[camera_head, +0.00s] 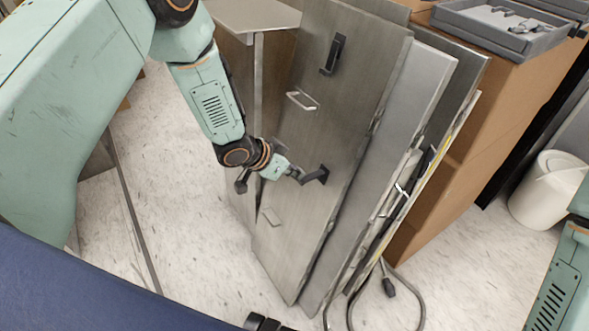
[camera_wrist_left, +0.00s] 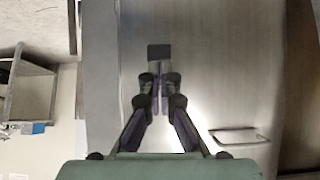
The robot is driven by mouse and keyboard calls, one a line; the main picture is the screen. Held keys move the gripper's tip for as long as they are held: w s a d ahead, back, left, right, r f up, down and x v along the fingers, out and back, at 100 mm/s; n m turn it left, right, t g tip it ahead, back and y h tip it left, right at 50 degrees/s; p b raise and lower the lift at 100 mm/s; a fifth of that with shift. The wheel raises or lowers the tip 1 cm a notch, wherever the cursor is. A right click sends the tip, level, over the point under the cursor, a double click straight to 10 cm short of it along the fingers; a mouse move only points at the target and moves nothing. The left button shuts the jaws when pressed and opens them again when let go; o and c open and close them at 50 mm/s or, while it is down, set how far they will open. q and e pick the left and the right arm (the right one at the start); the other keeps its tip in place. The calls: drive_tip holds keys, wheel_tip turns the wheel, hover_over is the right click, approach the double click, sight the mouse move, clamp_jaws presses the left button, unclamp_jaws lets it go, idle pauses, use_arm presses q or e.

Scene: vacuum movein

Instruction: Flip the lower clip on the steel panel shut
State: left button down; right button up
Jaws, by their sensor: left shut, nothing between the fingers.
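The steel panel (camera_head: 320,130) leans upright with other sheets. Its lower clip (camera_head: 319,174) is a small black fitting below the panel's middle; part of it seems to jut out toward my gripper. My left gripper (camera_head: 298,177) is shut and empty, its tips at or very near the clip; I cannot tell whether they touch. In the left wrist view, the clip's black end (camera_wrist_left: 159,52) shows just beyond the closed fingertips (camera_wrist_left: 160,103), which hide the rest of it. The upper clip (camera_head: 333,54) lies along the panel higher up. My right gripper is not in view.
Cardboard boxes (camera_head: 490,110) and a white bin (camera_head: 545,190) stand beyond.

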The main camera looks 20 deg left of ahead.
use_arm(q)
drive_tip(key=shift+f, duration=0.2)
drive_tip(key=shift+s+a+f+t+b, duration=0.15)
drive_tip(key=shift+t+b, duration=0.15)
drive_tip(key=shift+b, duration=0.15)
drive_tip(key=shift+s+a+f+t+h+b, duration=0.1)
drive_tip(key=shift+s+f+t+h+b, duration=0.1)
drive_tip(key=shift+f+t+h+b, duration=0.25)
drive_tip(key=shift+s+a+f+t+h+b, duration=0.15)
drive_tip(key=shift+f+t+h+b, duration=0.3)
drive_tip(key=shift+b, duration=0.45)
wheel_tip(320, 180, down, 9)
drive_tip(key=w+d+t+h+b, duration=0.1)
drive_tip(key=t+h+b, duration=0.1)
drive_tip(key=b, duration=0.7)
drive_tip(key=shift+w+f+t+h, duration=0.2)
drive_tip(key=shift+t+h, duration=0.2)
drive_tip(key=shift+t, duration=0.3)
drive_tip(key=shift+s+a+r, duration=0.1)
drive_tip(key=shift+s+r, duration=0.05)
